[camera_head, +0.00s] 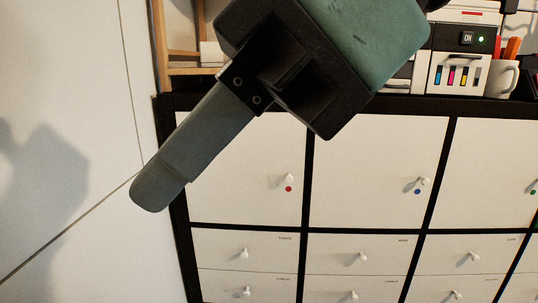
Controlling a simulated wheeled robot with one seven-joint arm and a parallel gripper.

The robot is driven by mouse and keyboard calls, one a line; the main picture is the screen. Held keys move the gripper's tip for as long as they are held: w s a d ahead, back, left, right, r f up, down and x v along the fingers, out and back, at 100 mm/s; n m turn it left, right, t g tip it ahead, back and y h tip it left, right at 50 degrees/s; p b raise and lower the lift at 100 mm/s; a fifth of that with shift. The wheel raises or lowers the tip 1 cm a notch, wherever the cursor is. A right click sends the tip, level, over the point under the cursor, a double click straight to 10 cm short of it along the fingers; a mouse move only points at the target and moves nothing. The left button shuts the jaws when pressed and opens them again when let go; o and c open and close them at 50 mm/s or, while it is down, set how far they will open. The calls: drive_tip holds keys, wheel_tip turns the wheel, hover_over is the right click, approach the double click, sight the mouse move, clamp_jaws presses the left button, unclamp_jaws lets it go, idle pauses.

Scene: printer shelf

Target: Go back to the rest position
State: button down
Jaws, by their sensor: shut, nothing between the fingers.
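My gripper (160,188) hangs large in the foreground, coming from the top centre and pointing to the lower left. Its grey fingers are together with nothing held between them. It is in front of the left end of the shelf unit, and its tip overlaps the pale wall beside it. The gripper hides part of the unit's top edge and part of the upper left door.
A black-framed shelf unit (307,170) has white doors with red, blue and green dots, and drawers below. On top stand a printer (459,67) with a green light, a white mug (502,78) with pens and a wooden rack (180,70). Pale wall is clear at left.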

drive_tip(key=w+d+f+n+h+b, duration=0.1)
drive_tip(key=d+f+n+h+b, duration=0.1)
drive_tip(key=d+f+n, duration=0.4)
drive_tip(key=w+d+f+n+t+h+b, duration=0.1)
drive_tip(key=d+f+n+h+b, duration=0.2)
drive_tip(key=f, duration=1.4)
drive_tip(key=w+d+f+n+h+b, duration=0.2)
drive_tip(key=d+f+n, duration=0.8)
drive_tip(key=n, duration=0.5)
wheel_tip(320, 180, down, 2)
drive_tip(key=shift+d+f+t+h+b, duration=0.3)
drive_tip(key=shift+h+b, duration=0.15)
drive_tip(key=shift+h, duration=0.15)
drive_tip(key=shift+r, duration=0.1)
